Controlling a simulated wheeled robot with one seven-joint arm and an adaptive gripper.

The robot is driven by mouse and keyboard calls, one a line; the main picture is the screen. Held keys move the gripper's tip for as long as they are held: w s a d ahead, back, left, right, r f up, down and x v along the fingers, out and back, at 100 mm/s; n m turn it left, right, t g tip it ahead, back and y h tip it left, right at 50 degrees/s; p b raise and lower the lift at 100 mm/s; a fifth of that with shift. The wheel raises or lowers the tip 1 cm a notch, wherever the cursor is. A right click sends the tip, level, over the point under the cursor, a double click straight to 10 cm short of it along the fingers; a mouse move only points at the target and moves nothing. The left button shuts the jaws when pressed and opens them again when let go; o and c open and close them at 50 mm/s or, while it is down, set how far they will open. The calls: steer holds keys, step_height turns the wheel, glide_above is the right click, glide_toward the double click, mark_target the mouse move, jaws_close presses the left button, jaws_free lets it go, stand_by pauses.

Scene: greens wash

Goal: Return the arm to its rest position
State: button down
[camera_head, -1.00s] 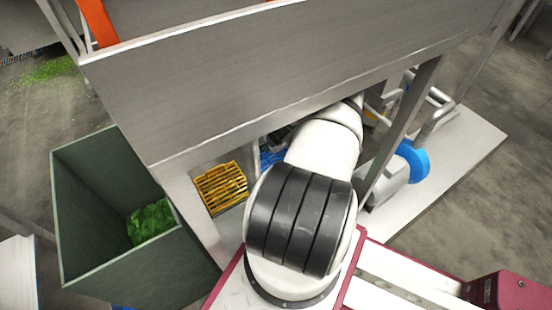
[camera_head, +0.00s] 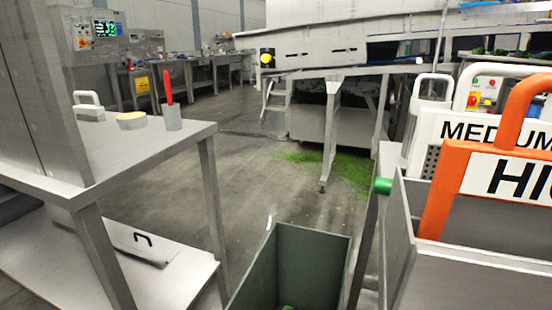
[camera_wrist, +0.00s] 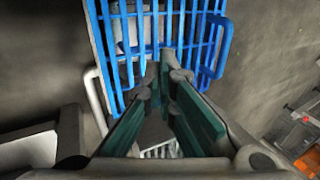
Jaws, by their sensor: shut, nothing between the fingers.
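My gripper (camera_wrist: 163,85) shows in the wrist view, its two fingers with green pads angled together, shut and empty. The tips lie in front of a blue barred rack or basket (camera_wrist: 222,62), apart or touching I cannot tell. My arm and gripper are not in the head view.
In the head view a green bin (camera_head: 262,265) stands at the bottom centre. A steel table (camera_head: 110,165) with small items is at left. A steel basin with an orange-framed sign (camera_head: 455,185) is at right. Open floor (camera_head: 180,200) lies between, with green scraps.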

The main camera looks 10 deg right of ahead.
steer(key=w+d, duration=0.2)
steer(key=w, duration=0.1)
steer(key=w+d, duration=0.1)
steer(key=w, duration=0.2)
steer(key=w+d, duration=0.2)
steer(key=w, duration=0.1)
steer(key=shift+w+d+f, duration=0.1)
steer(key=shift+w+d, duration=0.05)
steer(key=shift+d, duration=0.15)
steer(key=shift+w+d+f, duration=0.15)
steer(key=shift+w+d, duration=0.05)
steer(key=shift+w, duration=0.1)
steer(key=shift+f, duration=0.35)
steer(key=shift+s, duration=0.1)
